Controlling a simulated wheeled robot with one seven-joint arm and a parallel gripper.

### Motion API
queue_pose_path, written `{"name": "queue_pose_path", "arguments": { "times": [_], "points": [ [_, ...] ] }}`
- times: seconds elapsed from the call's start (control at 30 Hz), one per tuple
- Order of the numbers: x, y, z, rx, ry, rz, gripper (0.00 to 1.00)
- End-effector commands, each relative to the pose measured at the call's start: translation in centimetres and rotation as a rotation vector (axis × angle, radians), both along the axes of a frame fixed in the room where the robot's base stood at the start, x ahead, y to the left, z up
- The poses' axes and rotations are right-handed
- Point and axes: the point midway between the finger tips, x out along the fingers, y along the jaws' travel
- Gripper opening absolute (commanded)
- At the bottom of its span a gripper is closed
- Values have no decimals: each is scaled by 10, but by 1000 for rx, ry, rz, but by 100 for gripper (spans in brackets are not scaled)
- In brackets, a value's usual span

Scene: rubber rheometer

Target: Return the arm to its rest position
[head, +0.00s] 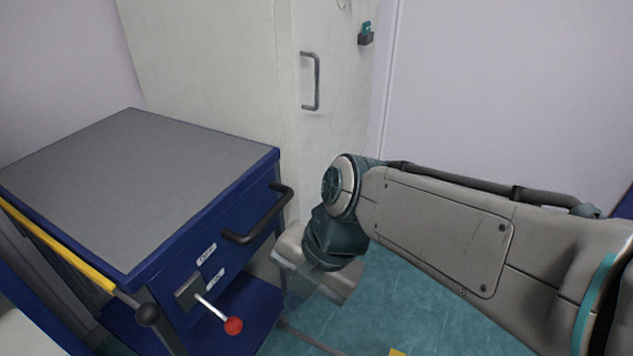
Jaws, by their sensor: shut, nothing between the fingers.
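My arm reaches in from the right edge of the head view, its grey upper link ending at a dark teal joint near the middle. Below this joint the arm bends down towards the floor, where a pale, partly see-through part shows beside the blue cart. My gripper's fingers do not show in this view. I cannot see anything held.
A blue cart (205,235) with a grey top (115,180), a black handle (262,222) and a red-knobbed lever (232,325) stands at the left, close to my arm. Behind is a white cabinet (235,75) with a door handle (316,82). Teal floor (385,300) is open below.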

Motion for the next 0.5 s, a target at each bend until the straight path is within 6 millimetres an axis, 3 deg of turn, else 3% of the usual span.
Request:
{"name": "queue_pose_path", "arguments": {
  "times": [0.23,0.5],
  "points": [
    [7,-13,21,-24,33,-162,0],
    [25,-60,74,-83,149,-763,0]
  ]
}}
